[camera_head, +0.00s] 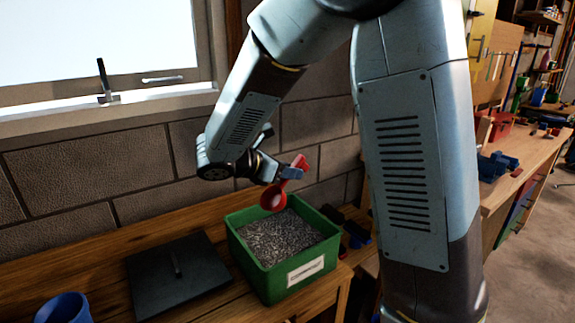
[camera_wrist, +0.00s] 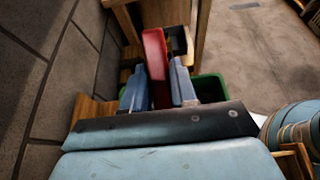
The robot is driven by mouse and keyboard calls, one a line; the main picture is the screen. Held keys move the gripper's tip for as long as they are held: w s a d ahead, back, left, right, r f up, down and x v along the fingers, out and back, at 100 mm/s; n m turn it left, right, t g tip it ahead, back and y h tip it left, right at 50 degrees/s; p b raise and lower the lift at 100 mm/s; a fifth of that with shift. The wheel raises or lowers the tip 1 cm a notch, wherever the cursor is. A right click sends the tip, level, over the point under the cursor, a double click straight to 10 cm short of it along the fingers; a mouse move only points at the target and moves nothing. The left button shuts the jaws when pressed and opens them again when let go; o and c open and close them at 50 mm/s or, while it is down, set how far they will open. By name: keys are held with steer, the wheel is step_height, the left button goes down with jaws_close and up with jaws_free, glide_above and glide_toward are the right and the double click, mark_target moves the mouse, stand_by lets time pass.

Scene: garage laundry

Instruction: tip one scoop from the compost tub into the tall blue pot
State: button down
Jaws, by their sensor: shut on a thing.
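The compost tub (camera_head: 246,270) is a green box with a white label, full of grey granular material, on the wooden bench. My gripper (camera_head: 290,172) is shut on the handle of a red scoop (camera_head: 273,197) above the tub's back edge. The scoop's bowl hangs down over the tub; I cannot tell whether it holds anything. In the wrist view the blue fingers of my gripper (camera_wrist: 159,90) clasp the red scoop handle (camera_wrist: 155,60), and a bit of the green tub (camera_wrist: 212,88) shows behind. A blue pot (camera_head: 64,309) is cut off at the lower left.
A flat black lid (camera_head: 177,274) with a handle lies on the bench (camera_head: 110,262) between tub and pot. A block wall and a window sill (camera_head: 110,112) stand behind. Dark and blue objects (camera_head: 355,232) lie right of the tub. Another workbench is at the right.

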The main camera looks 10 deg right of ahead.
steer(key=shift+f, duration=6.9)
steer(key=shift+s, duration=0.1)
steer(key=shift+r, duration=7.05)
